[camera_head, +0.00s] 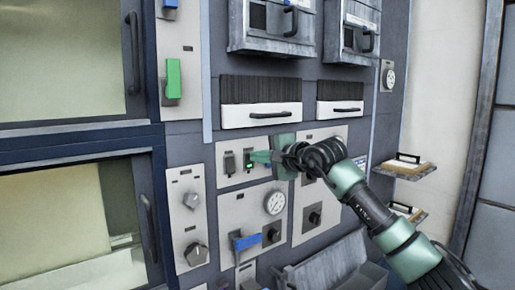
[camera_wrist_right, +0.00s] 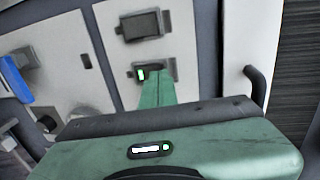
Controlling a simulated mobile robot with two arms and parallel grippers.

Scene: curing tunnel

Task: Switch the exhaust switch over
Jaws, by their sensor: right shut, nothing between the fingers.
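A light panel carries two small dark rocker switches. The left one (camera_head: 229,163) shows no light. The right one (camera_head: 248,161) shows a green light. Their labels are too small to read, so I cannot tell which is the exhaust switch. My right gripper (camera_head: 260,157) is shut and empty, its green tip right at the lit switch. In the right wrist view the unlit switch (camera_wrist_right: 140,25) is clear, and the lit switch (camera_wrist_right: 142,74) is partly hidden behind the fingertips (camera_wrist_right: 155,88). I cannot tell whether they touch it. My left gripper is out of view.
Below the switches are a round gauge (camera_head: 275,202), dark knobs (camera_head: 271,234) and a blue lever (camera_head: 245,241). A handled drawer (camera_head: 240,118) is above. A green lever (camera_head: 173,78) and oven-like doors (camera_head: 60,60) stand left. Small shelves (camera_head: 410,168) stick out at right.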

